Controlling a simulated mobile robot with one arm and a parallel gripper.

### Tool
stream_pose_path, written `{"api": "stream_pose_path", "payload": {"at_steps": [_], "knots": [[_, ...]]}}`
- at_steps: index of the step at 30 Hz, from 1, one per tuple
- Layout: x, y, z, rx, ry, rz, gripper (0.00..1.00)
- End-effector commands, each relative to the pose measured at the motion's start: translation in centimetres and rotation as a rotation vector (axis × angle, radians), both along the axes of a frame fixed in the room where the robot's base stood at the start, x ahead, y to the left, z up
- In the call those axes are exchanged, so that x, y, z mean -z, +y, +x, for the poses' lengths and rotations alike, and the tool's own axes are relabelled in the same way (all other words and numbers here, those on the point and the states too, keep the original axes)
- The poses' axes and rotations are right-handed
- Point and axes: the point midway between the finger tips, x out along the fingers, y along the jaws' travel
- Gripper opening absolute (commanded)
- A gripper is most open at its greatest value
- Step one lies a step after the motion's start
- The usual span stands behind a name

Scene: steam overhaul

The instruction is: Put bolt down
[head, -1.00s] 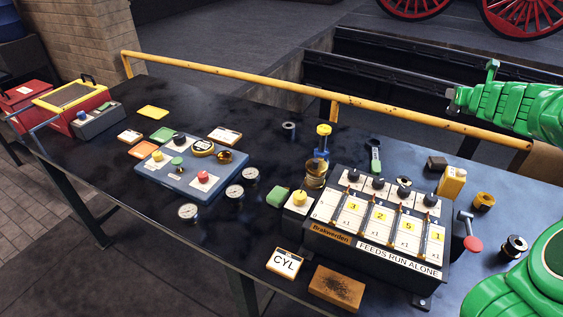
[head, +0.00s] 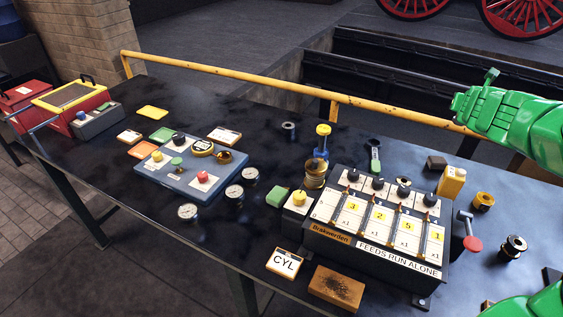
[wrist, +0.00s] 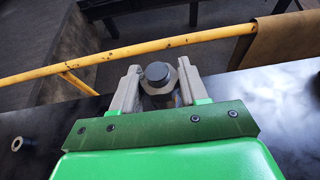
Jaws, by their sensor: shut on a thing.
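The bolt (wrist: 158,74) shows in the wrist view as a dark round end with a paler grey collar and shank around and below it. My gripper (wrist: 159,88) is shut on it, with one grey finger on each side. In the head view my green gripper (head: 458,103) is at the upper right, raised over the back of the bench near the yellow rail. The bolt cannot be made out clearly there.
The dark bench (head: 110,130) has a yellow rail (head: 230,87) along its back. A feed box (head: 375,235) with levers stands at the right, beside a red-knobbed lever (head: 472,243), a black fitting (head: 513,247) and a brass ring (head: 483,201). Bare bench lies left of the gauges.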

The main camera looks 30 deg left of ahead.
Motion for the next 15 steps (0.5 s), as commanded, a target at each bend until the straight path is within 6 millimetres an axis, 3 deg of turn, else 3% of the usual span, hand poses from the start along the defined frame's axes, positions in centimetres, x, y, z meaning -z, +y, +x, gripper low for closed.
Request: {"api": "stream_pose_path", "payload": {"at_steps": [15], "knots": [[-0.5,7.5,-0.4,0.115,-0.003,-0.004,0.0]]}}
